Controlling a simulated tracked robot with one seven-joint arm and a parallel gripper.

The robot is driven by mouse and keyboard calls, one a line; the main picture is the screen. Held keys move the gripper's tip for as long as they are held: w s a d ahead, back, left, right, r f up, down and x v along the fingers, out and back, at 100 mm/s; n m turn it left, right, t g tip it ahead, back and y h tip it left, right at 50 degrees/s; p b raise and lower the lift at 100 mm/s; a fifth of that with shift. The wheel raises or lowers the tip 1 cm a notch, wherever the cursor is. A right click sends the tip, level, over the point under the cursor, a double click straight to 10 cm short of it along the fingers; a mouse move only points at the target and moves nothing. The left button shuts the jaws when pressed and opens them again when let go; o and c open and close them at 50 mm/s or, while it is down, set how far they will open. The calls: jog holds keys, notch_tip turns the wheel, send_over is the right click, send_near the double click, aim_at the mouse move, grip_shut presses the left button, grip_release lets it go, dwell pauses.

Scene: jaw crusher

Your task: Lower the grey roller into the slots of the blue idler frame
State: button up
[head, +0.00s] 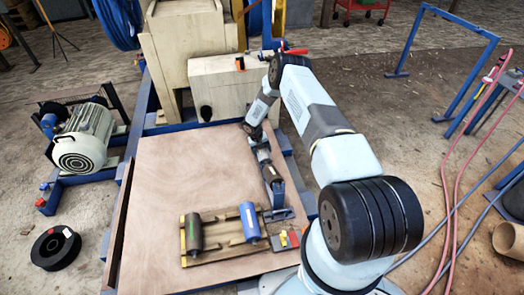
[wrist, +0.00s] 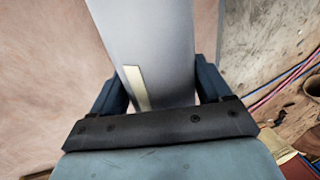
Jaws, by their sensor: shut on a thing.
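My gripper (wrist: 160,88) is shut on the grey roller (wrist: 150,40), which fills the space between its two dark fingers in the wrist view. A pale yellow strip shows on the roller's side. In the head view, my gripper (head: 261,145) is at the far right part of the brown table top, with the grey roller (head: 265,157) just below it. The blue idler frame (head: 278,198) stands nearer, along the table's right side. The roller overlaps the frame's far part in this view, and I cannot tell whether it touches the slots. The slots are hidden.
A wooden rack (head: 225,250) on the near table holds a dark roller (head: 194,233) and a blue roller (head: 250,221). A small red and yellow item (head: 287,239) lies beside it. The crusher body (head: 215,85) rises behind.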

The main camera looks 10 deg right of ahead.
jog(key=shift+f, duration=0.7)
jog(key=o, duration=1.7)
jog(key=shift+f, duration=0.1)
jog(key=v, duration=1.3)
jog(key=shift+a+r, duration=0.15)
jog(key=shift+r, duration=0.2)
jog(key=shift+w, duration=0.1)
